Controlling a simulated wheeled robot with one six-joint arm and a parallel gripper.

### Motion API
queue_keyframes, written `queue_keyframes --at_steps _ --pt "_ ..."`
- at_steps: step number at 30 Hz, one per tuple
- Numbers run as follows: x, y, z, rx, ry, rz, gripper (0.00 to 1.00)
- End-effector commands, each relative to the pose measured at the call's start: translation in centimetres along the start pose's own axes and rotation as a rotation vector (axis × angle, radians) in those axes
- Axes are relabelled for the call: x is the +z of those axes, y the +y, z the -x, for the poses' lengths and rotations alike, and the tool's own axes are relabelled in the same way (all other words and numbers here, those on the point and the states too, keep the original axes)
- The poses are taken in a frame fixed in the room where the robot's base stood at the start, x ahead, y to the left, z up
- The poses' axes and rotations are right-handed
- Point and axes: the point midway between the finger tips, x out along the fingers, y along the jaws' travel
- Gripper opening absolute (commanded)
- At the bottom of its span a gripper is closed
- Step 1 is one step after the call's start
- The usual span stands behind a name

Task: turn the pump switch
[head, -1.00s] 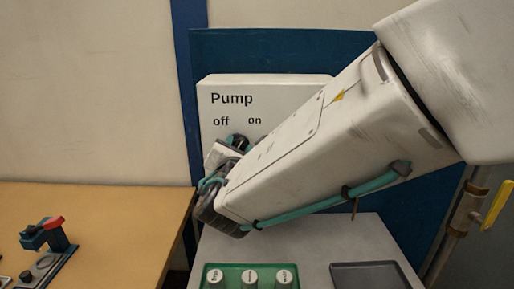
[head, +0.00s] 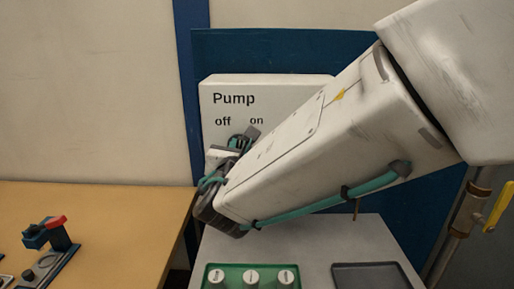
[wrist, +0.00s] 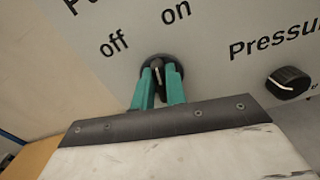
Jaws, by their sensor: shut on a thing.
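The pump switch (wrist: 157,66) is a black rotary knob on a white panel (head: 209,98). In the wrist view it sits below the words "off" and "on". My gripper (wrist: 160,78) has two teal fingers, one on each side of the knob, and is shut on it. The knob's pointer stands between the two labels, close to upright in that view. In the head view my gripper (head: 240,142) is at the panel under "off" and "on", and my arm hides much of the panel's right side.
A second black knob (wrist: 288,82) under the word "Pressure" is right of the switch in the wrist view. Below the panel, a green tray (head: 233,270) holds white-topped pieces beside an empty grey tray (head: 372,275). A yellow-handled valve (head: 497,203) is at the right.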

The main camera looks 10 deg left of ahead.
Motion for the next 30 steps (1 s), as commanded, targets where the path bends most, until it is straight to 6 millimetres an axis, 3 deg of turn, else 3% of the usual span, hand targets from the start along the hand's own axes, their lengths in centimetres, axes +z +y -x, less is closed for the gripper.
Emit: queue_keyframes --at_steps 18,30 --pt "-0.10 0.58 0.00 0.000 -0.001 0.539 0.00" --pt "-0.18 0.74 0.00 0.000 -0.002 0.703 0.00"
